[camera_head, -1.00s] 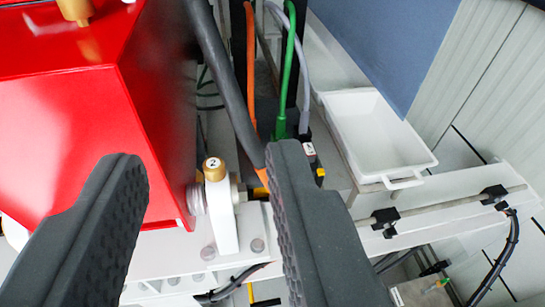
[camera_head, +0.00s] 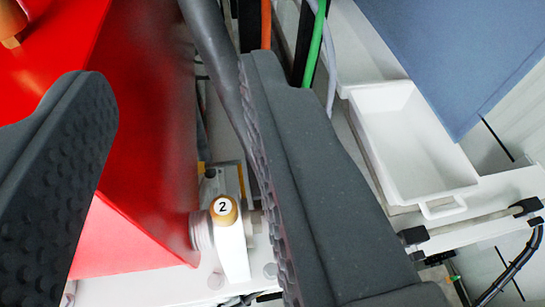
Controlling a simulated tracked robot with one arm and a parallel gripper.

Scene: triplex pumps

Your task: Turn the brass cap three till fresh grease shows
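My gripper (camera_head: 172,75) is open, with its two dark, ridged fingers wide apart and nothing between the tips. A brass cap marked 2 (camera_head: 223,206) tops a white bracket (camera_head: 235,252) beside the red housing. It appears between the fingers in the picture, near the right one, and the fingers do not grip it. Another brass piece (camera_head: 12,22) is cut off at the top left corner on the red housing, and no number shows on it. No cap marked 3 can be made out. No grease is visible.
The red housing (camera_head: 140,130) fills the left side behind the left finger. A dark hose (camera_head: 213,50) and orange (camera_head: 266,22) and green (camera_head: 314,45) cables run at the top middle. A white tray (camera_head: 415,140) and a blue panel (camera_head: 455,50) are at the right.

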